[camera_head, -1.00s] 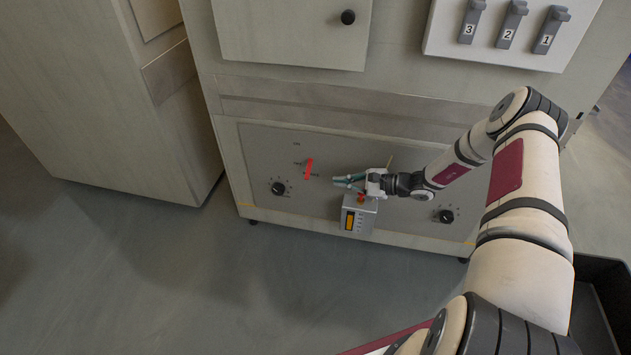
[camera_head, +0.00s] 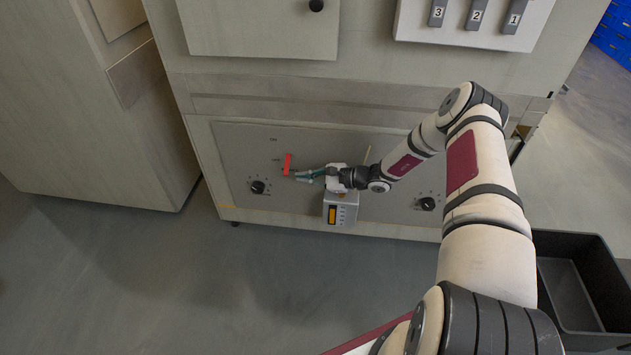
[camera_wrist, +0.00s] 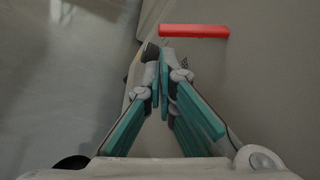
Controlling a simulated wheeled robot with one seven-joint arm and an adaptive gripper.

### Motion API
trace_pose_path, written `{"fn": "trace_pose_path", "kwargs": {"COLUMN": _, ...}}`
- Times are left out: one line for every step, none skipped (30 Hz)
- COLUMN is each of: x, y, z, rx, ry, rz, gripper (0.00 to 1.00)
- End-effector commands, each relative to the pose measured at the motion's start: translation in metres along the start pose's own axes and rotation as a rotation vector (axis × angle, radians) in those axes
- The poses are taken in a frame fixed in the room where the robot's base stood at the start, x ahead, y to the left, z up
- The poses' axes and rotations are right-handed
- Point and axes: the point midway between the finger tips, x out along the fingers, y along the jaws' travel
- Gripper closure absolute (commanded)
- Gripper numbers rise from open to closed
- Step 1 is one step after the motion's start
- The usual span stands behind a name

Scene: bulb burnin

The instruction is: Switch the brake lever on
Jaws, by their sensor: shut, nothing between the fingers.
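The red lever (camera_head: 287,164) stands nearly upright on the grey lower panel (camera_head: 330,142) of the cabinet. I take it to be the brake lever; the small labels beside it are too small to read. In the wrist view the red lever (camera_wrist: 194,31) lies across the picture just beyond the fingertips. My gripper (camera_head: 299,176) is shut and empty, its teal fingers pointing left at the lever's lower right side. In the wrist view my gripper (camera_wrist: 163,62) has its tips together, with a small gap to the lever. I cannot see any contact.
A grey box with an orange display (camera_head: 340,208) sits just below my gripper. A black dial (camera_head: 257,187) is left of the lever, another dial (camera_head: 427,204) to the right. Numbered switches (camera_head: 476,14) are above. A black bin (camera_head: 575,275) stands at right. Floor at left is clear.

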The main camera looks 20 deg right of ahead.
Motion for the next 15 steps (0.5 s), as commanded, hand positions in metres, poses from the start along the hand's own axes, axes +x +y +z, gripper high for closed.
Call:
{"fn": "trace_pose_path", "kwargs": {"x": 0.01, "y": 0.002, "z": -0.001, "rx": 0.0, "ry": -0.001, "rz": 0.001, "gripper": 1.0}}
{"fn": "trace_pose_path", "kwargs": {"x": 0.014, "y": 0.001, "z": -0.001, "rx": 0.0, "ry": -0.001, "rz": 0.001, "gripper": 1.0}}
{"fn": "trace_pose_path", "kwargs": {"x": 0.019, "y": 0.001, "z": -0.001, "rx": 0.0, "ry": -0.001, "rz": 0.001, "gripper": 1.0}}
{"fn": "trace_pose_path", "kwargs": {"x": 0.022, "y": 0.001, "z": -0.001, "rx": 0.0, "ry": -0.002, "rz": 0.001, "gripper": 1.0}}
{"fn": "trace_pose_path", "kwargs": {"x": 0.025, "y": 0.001, "z": -0.001, "rx": -0.001, "ry": -0.001, "rz": 0.0, "gripper": 1.0}}
{"fn": "trace_pose_path", "kwargs": {"x": 0.028, "y": 0.001, "z": -0.001, "rx": -0.001, "ry": -0.001, "rz": 0.0, "gripper": 1.0}}
{"fn": "trace_pose_path", "kwargs": {"x": 0.03, "y": 0.0, "z": -0.001, "rx": -0.001, "ry": -0.001, "rz": 0.0, "gripper": 1.0}}
{"fn": "trace_pose_path", "kwargs": {"x": 0.032, "y": 0.0, "z": -0.001, "rx": -0.001, "ry": 0.0, "rz": 0.0, "gripper": 1.0}}
{"fn": "trace_pose_path", "kwargs": {"x": 0.034, "y": 0.0, "z": 0.0, "rx": 0.0, "ry": 0.0, "rz": 0.0, "gripper": 1.0}}
{"fn": "trace_pose_path", "kwargs": {"x": 0.035, "y": 0.0, "z": 0.0, "rx": 0.0, "ry": 0.0, "rz": 0.0, "gripper": 1.0}}
{"fn": "trace_pose_path", "kwargs": {"x": 0.035, "y": 0.0, "z": 0.0, "rx": 0.0, "ry": 0.0, "rz": 0.0, "gripper": 1.0}}
{"fn": "trace_pose_path", "kwargs": {"x": 0.036, "y": 0.0, "z": 0.0, "rx": 0.0, "ry": 0.001, "rz": 0.0, "gripper": 1.0}}
{"fn": "trace_pose_path", "kwargs": {"x": 0.036, "y": 0.0, "z": 0.0, "rx": 0.0, "ry": 0.001, "rz": 0.0, "gripper": 1.0}}
{"fn": "trace_pose_path", "kwargs": {"x": 0.036, "y": 0.0, "z": 0.0, "rx": 0.0, "ry": 0.001, "rz": 0.0, "gripper": 1.0}}
{"fn": "trace_pose_path", "kwargs": {"x": 0.036, "y": 0.0, "z": 0.0, "rx": 0.0, "ry": 0.001, "rz": -0.001, "gripper": 1.0}}
